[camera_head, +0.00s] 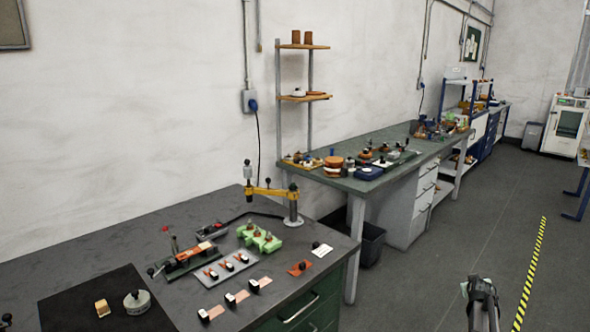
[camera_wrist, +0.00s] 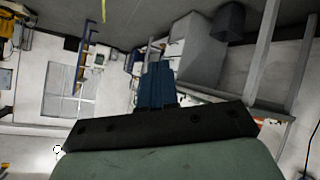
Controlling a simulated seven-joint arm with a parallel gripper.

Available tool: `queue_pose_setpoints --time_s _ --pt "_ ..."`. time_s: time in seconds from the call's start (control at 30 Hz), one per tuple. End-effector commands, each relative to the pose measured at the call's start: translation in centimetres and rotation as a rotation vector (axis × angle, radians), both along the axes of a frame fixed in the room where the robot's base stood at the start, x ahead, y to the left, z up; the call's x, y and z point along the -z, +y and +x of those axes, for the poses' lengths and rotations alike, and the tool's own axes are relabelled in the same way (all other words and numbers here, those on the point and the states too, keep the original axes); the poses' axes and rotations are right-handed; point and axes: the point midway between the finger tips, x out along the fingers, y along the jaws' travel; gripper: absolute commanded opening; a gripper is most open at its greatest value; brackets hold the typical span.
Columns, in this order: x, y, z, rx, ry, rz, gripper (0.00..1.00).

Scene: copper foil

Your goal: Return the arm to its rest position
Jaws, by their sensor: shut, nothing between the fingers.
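My gripper (camera_wrist: 157,68) shows in the wrist view as dark blue fingers close together beyond a black bar, with nothing between them. In the head view, a grey and black part of my arm (camera_head: 483,296) shows at the bottom right, above the open floor and clear of the benches. The rest of the arm is out of frame there. The wrist view looks across the room, which appears turned over, and no object is near the fingers.
The near dark bench (camera_head: 120,243) holds a yellow-armed stand (camera_head: 292,206), green blocks (camera_head: 258,238), a grey plate of small parts and a black mat. A green bench (camera_head: 350,183) stands behind it. The floor is free around the yellow-black stripe (camera_head: 531,270).

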Motion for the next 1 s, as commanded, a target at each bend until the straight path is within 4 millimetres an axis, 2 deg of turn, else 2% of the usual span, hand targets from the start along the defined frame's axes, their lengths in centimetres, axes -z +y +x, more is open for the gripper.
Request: queue_pose_setpoints --time_s 0.03,0.17,0.27,0.37,0.47,0.67,0.8,1.0 --pt "1.6 0.2 -0.9 0.001 0.029 0.008 0.00" --pt "5.1 1.8 -2.4 -0.007 0.092 0.040 0.00" --pt "8.0 3.9 -3.6 -0.015 0.143 0.076 0.00" --pt "11.3 6.9 -5.0 -0.026 0.200 0.124 0.00" --pt "15.0 10.7 -6.9 -0.038 0.269 0.180 0.00" --pt "22.2 19.4 -12.1 -0.056 0.434 0.299 0.00" --pt "26.5 25.2 -16.7 -0.061 0.558 0.371 0.00" --pt "31.3 32.4 -24.5 -0.054 0.745 0.453 0.00"
